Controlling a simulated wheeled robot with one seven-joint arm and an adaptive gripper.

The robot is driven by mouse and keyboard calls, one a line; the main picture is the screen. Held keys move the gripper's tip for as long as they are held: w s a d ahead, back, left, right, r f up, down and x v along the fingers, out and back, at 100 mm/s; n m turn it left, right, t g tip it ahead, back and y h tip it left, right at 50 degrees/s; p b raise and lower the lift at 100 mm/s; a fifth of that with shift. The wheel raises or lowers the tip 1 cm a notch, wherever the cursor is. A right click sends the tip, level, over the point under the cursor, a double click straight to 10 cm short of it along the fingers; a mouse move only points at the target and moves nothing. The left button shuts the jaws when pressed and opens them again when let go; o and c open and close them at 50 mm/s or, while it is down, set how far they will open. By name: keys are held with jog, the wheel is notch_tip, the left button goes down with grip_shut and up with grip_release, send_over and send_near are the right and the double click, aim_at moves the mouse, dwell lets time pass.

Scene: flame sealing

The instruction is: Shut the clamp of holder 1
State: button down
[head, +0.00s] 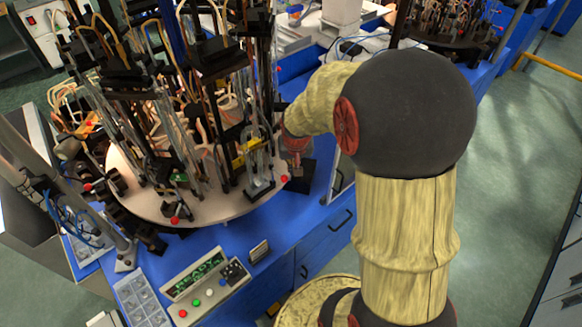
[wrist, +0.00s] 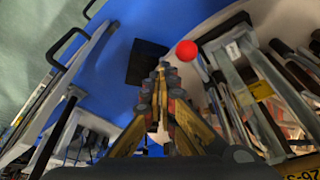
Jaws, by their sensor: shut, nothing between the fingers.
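A round turntable (head: 225,205) carries several upright holders with glass tubes and black clamps. The holder nearest my gripper (head: 258,160) stands at the turntable's right edge, with a yellow label on it. It also shows on the right of the wrist view (wrist: 240,75), tilted in the picture. I cannot read which holder is number 1, and the state of its clamp is not clear. My gripper (head: 297,172) points down just right of this holder, apart from it. In the wrist view its fingertips (wrist: 162,72) are together with nothing between them.
A red ball (head: 284,179) sits at the turntable's edge near my gripper. A black square plate (wrist: 147,62) lies on the blue bench (head: 270,240). A control panel (head: 205,285) with buttons and a green display stands in front. Crowded tubes and hoses fill the turntable's middle.

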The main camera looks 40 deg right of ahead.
jog(key=shift+s+a, duration=0.45)
jog(key=shift+a, duration=0.15)
jog(key=shift+a, duration=0.1)
jog(key=shift+f, duration=0.1)
dwell(0.4)
